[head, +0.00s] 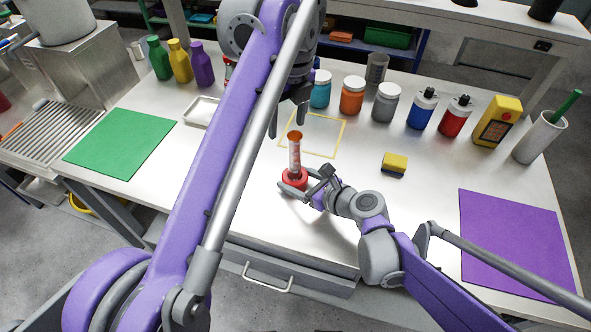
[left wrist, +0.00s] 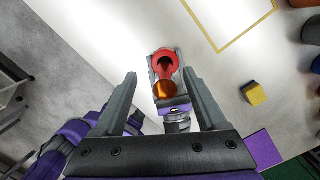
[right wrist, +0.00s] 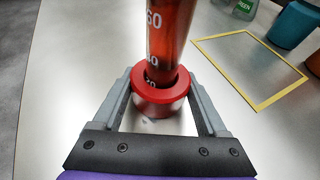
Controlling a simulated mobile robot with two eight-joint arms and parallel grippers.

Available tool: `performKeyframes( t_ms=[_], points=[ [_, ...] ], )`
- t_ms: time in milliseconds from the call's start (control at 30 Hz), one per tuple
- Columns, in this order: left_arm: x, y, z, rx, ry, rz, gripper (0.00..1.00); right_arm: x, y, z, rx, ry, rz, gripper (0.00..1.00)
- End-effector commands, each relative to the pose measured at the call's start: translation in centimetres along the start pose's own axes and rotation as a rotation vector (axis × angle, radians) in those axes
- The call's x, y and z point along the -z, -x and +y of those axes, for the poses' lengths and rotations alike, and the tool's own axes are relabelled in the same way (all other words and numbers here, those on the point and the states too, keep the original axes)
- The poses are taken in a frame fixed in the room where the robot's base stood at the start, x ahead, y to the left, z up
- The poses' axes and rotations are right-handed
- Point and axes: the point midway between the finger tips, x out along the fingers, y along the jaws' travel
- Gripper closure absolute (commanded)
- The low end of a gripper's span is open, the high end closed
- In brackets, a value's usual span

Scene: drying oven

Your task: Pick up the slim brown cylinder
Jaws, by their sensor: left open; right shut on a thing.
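The slim brown cylinder (head: 295,150), with white markings, stands upright in a round red holder (right wrist: 160,94) on the table. In the right wrist view its amber wall (right wrist: 170,32) fills the top middle, and its lower end is hidden inside the holder. My right gripper (head: 305,183) is shut on the red holder, one finger on each side. My left gripper (head: 288,118) is open and empty above the cylinder's top. In the left wrist view the cylinder's orange top (left wrist: 163,90) shows between the open fingers, with the red holder behind it.
A yellow outlined square (head: 325,117) lies just behind the cylinder. A yellow sponge (head: 395,161) is to the right. Jars and bottles line the back, including an orange jar (head: 352,97). A green mat (head: 120,142) and a purple mat (head: 515,240) lie at the sides.

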Motion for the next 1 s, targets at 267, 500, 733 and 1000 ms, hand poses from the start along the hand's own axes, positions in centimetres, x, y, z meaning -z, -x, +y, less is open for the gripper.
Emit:
performKeyframes(
  t_ms=[267, 500, 733, 1000],
  points=[
    [-6.5, -4.0, 1.9, -0.045, 0.012, -0.481, 0.26, 0.0, 0.0, 0.0, 0.000, 0.000, 0.000, 0.79],
    [-9.0, -4.6, 3.7, -0.001, -0.054, -0.920, 0.26, 0.0, 0.0, 0.0, 0.000, 0.000, 0.000, 0.79],
    [-6.7, -4.0, 5.3, 0.097, -0.200, -1.288, 0.26, 0.0, 0.0, 0.0, 0.000, 0.000, 0.000, 0.79],
    [0.3, -3.8, 7.0, 0.246, -0.412, -1.549, 0.26, 0.0, 0.0, 0.0, 0.000, 0.000, 0.000, 0.79]
  ],
)
